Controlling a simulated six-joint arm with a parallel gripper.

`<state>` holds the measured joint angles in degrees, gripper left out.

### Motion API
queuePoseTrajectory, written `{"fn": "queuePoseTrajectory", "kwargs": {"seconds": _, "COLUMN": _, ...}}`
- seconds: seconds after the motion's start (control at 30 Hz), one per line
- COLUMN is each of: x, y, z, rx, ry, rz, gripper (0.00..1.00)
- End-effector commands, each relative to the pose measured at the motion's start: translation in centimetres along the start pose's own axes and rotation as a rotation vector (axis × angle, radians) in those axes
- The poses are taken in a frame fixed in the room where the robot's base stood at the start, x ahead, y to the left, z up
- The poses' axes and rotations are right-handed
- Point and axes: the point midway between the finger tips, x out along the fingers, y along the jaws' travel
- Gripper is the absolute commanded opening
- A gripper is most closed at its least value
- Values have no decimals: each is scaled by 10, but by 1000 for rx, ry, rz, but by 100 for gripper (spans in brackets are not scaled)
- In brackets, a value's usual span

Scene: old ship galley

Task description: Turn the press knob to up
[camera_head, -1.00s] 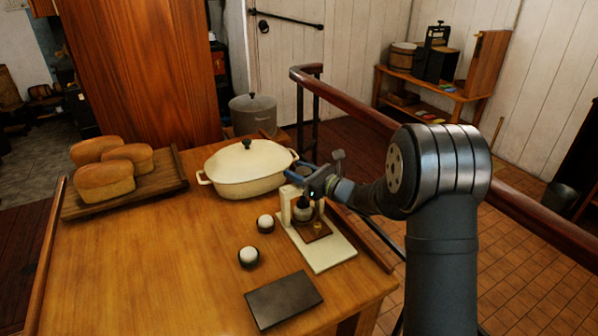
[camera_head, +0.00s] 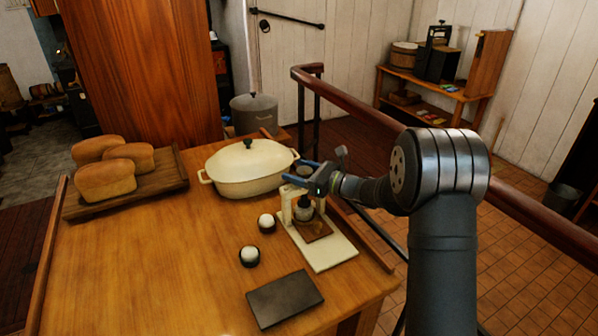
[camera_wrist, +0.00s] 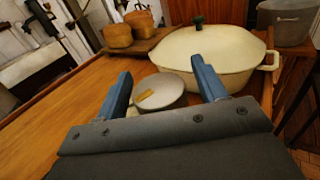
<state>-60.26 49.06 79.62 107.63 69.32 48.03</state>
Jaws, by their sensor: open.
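The press (camera_head: 330,250) stands on the right side of the table, with a cream base and upright and a dark part over a brown plate. My gripper (camera_head: 297,172) is open above the top of the press. In the wrist view, a round pale disc (camera_wrist: 170,92) with a short brass mark (camera_wrist: 145,95) shows between and beyond the open fingers (camera_wrist: 161,67). It looks like the press knob; its near edge is hidden by my gripper. The fingers stand either side of it in the picture; I cannot tell whether they touch it.
A cream lidded pot (camera_head: 245,172) stands close behind the press. Two dark cups with white tops (camera_head: 267,222) (camera_head: 249,256) and a dark slab (camera_head: 284,299) lie left and in front. Loaves (camera_head: 106,180) sit on a board (camera_head: 172,180). The table's left front is clear.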

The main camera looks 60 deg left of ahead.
Motion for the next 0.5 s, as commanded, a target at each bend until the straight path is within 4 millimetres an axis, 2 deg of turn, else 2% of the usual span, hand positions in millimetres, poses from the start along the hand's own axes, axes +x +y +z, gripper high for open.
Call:
{"fn": "queuePoseTrajectory", "kwargs": {"seconds": 0.13, "x": -9, "y": -1, "z": 0, "rx": 1, "ry": 1, "rz": -3, "gripper": 65}}
{"fn": "queuePoseTrajectory", "kwargs": {"seconds": 0.23, "x": -24, "y": -1, "z": 0, "rx": 1, "ry": 0, "rz": -3, "gripper": 65}}
{"fn": "queuePoseTrajectory", "kwargs": {"seconds": 0.5, "x": -90, "y": -1, "z": 0, "rx": 0, "ry": 0, "rz": -5, "gripper": 65}}
